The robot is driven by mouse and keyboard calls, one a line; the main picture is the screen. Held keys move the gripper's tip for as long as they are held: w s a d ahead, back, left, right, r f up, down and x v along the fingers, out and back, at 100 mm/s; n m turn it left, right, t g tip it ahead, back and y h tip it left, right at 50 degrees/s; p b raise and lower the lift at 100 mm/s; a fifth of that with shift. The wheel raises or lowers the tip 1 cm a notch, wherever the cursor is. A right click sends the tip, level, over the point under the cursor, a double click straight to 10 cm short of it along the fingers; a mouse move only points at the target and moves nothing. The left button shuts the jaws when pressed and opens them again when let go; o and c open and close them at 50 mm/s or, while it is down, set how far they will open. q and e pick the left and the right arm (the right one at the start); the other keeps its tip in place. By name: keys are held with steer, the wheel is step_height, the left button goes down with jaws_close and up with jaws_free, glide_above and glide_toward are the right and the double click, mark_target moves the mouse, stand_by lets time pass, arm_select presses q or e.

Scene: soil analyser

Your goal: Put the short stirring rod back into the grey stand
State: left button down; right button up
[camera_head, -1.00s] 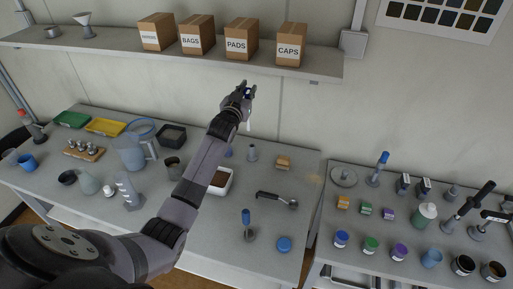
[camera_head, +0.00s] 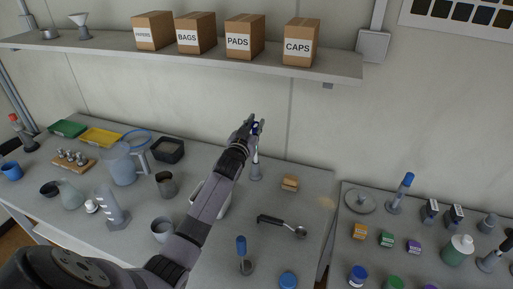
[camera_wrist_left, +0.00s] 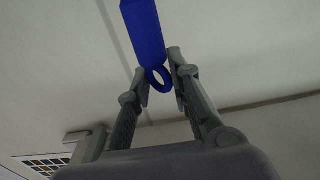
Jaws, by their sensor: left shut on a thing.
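My left gripper (camera_head: 257,126) is shut on a stirring rod with a blue handle, above the back of the table. The blue handle (camera_wrist_left: 145,35) and its end ring show between the fingers (camera_wrist_left: 162,78) in the left wrist view. In the head view the rod's pale shaft (camera_head: 256,147) points down towards a small grey stand (camera_head: 256,172). The shaft's lower end meets the stand's top in the picture; I cannot tell whether it is inside or in front. My right gripper is not in view.
A blue-handled rod (camera_head: 241,246) stands in a grey base near the front, another (camera_head: 406,184) on the right table. A wooden block (camera_head: 290,183), a black-handled scoop (camera_head: 283,225) and a blue lid (camera_head: 288,280) lie nearby. The shelf (camera_head: 200,52) holds boxes above.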

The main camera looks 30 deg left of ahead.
arm_select(q)
steer(key=f, duration=0.3)
steer(key=shift+s+d+f+g, duration=0.1)
steer(key=shift+s+g, duration=0.1)
steer(key=shift+g, duration=0.2)
steer(key=f+b, duration=0.3)
steer(key=shift+w+a+f, duration=0.2)
steer(key=shift+f, duration=0.3)
steer(key=shift+w+r, duration=0.1)
steer(key=shift+r, duration=0.05)
steer(key=c, duration=1.8)
jaws_free()
steer(key=o, duration=0.3)
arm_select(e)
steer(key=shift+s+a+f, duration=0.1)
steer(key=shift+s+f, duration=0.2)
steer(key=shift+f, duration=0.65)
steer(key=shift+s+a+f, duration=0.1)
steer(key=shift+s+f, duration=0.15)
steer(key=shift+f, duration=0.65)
arm_select(q)
steer(key=shift+o, duration=0.2)
